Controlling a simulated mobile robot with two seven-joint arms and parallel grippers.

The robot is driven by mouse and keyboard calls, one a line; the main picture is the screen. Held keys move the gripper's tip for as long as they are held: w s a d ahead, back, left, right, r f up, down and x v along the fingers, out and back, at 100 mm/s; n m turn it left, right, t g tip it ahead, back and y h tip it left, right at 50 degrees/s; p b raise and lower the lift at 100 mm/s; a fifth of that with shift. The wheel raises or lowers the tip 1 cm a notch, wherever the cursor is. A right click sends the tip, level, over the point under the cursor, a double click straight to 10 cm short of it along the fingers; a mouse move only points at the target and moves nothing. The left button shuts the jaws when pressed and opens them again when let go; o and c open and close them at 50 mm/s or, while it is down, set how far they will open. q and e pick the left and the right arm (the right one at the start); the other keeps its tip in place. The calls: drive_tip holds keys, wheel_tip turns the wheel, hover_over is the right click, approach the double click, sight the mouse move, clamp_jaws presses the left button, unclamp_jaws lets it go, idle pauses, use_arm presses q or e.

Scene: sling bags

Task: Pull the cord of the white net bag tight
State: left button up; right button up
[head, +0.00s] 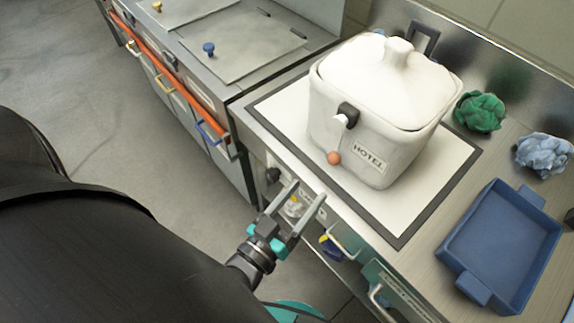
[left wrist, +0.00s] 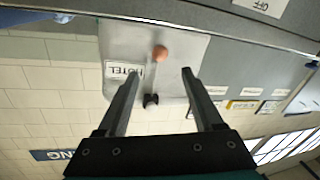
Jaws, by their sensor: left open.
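A white boxy container with a "HOTEL" label (head: 338,150), the only thing here like the white bag, stands upright on a white mat with a dark border (head: 270,112). It has a lidded top with a knob. On its front are a black toggle (head: 348,112) and, lower, an orange bead (head: 334,158). No net weave shows. My left gripper (head: 308,190) is open and empty, apart from the container, in front of the counter edge. In the left wrist view, the bead (left wrist: 160,52) and toggle (left wrist: 151,100) appear between the open fingers, farther off. My right gripper is out of view.
A blue tray (head: 505,235) sits at the right of the counter. A green crumpled bundle (head: 480,112) and a pale blue one (head: 544,153) lie behind it. Drawer handles (head: 342,243) stick out below the counter edge near my left gripper. Open floor lies at left.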

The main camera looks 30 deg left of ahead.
use_arm(q)
drive_tip(key=shift+s+a, duration=0.2)
drive_tip(key=shift+s, duration=1.1)
drive_tip(key=shift+s+a, duration=0.15)
drive_tip(key=shift+s, duration=1.15)
drive_tip(key=s+f+m+g+b, duration=0.1)
drive_tip(key=s+f+g, duration=0.3)
drive_tip(key=f, duration=1)
drive_tip(key=s+f+m+g+b, duration=0.1)
drive_tip(key=s+f+g, duration=0.3)
drive_tip(key=f, duration=1)
drive_tip(key=s+a+f+m+g+y, duration=0.1)
drive_tip(key=s+a+f+g, duration=0.2)
drive_tip(key=s+f, duration=0.3)
drive_tip(key=s+a+f+g+y+b, duration=0.1)
drive_tip(key=s+a+f+g, duration=0.2)
drive_tip(key=s+f+g, duration=0.2)
drive_tip(key=shift+s+f+m+g+y, duration=0.3)
drive_tip(key=shift+s+f+m+g, duration=0.15)
drive_tip(key=shift+s, duration=0.2)
